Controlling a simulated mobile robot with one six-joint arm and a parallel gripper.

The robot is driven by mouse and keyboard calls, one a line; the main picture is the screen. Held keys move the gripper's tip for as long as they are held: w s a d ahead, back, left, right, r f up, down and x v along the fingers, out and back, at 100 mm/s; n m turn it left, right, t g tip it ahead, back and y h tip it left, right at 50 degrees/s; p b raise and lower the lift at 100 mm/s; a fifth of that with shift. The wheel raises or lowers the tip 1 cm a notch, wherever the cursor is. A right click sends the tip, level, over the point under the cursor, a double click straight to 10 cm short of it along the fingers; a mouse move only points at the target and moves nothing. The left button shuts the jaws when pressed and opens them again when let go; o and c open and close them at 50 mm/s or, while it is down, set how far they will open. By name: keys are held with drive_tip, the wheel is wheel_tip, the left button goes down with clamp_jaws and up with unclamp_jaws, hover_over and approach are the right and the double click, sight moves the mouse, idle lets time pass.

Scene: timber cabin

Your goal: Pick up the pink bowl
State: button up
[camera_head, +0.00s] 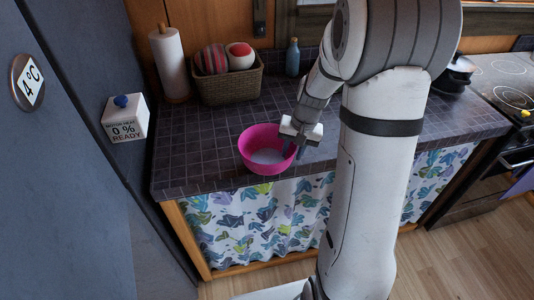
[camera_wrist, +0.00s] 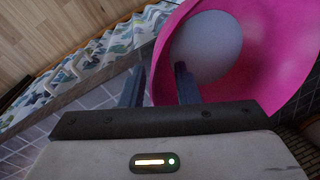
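The pink bowl (camera_head: 258,141) stands upright on the dark tiled counter (camera_head: 205,160), near its front edge, with a pale inner bottom. My gripper (camera_head: 295,148) points down at the bowl's right rim. In the wrist view the bowl (camera_wrist: 287,62) fills the upper right. There my gripper (camera_wrist: 159,70) has its two fingers apart, one outside the bowl's wall and one over its inside, with the rim between them. A gap shows between the fingers, and I cannot tell whether either touches the wall.
A wicker basket (camera_head: 229,88) with two balls, a paper towel roll (camera_head: 170,62) and a blue bottle (camera_head: 292,58) stand at the back of the counter. A stove (camera_head: 510,85) with a dark pot (camera_head: 457,75) is at right. A grey fridge (camera_head: 75,170) stands at left.

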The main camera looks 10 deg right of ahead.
clamp_jaws()
idle(0.3)
drive_tip(key=shift+r, duration=0.15)
idle(0.4)
